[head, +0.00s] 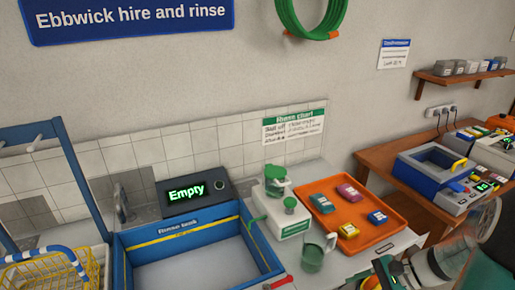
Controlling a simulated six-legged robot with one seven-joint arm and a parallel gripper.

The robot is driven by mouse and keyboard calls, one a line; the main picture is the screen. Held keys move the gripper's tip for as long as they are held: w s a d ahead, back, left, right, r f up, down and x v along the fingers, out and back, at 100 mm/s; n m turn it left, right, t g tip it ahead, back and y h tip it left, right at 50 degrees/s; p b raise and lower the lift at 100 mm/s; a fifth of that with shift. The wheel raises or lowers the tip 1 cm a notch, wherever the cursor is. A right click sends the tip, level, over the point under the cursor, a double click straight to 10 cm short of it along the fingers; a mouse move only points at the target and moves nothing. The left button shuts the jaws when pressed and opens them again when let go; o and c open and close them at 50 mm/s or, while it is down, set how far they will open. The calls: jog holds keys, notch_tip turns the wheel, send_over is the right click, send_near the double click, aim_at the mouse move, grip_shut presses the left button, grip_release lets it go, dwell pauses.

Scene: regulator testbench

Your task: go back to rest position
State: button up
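My arm enters at the lower right corner, with pale and dark links. What looks like my gripper (388,273), a dark end with a small green light, is at the bottom edge, in front of the orange tray (328,233). Its fingers are too small and cut off to show whether they are open or shut. I see nothing clearly held in it.
A blue rinse tank (150,238), an "Empty" display (195,194), a white and green device (285,216) and a clear jug (317,252) stand left of the tray. Several coloured blocks lie in the tray. A yellow basket (50,270) is far left; a wooden bench (385,165) is right.

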jog(key=s+a+r+n+t+h, duration=0.1)
jog(key=s+a+r+n+h, duration=0.1)
jog(key=a+r+n+h, duration=0.3)
jog(key=s+a+r+n+t+h, duration=0.2)
jog(key=a+r+n, duration=0.6)
jog(key=r, duration=0.4)
jog(key=s+n+h, duration=0.1)
jog(key=h, duration=0.1)
jog(key=shift+s+r+h, duration=0.15)
jog(key=shift+r+h, duration=0.05)
jog(key=shift+h, duration=0.2)
jog(key=shift+a+n, duration=0.1)
jog(key=shift+n, duration=0.2)
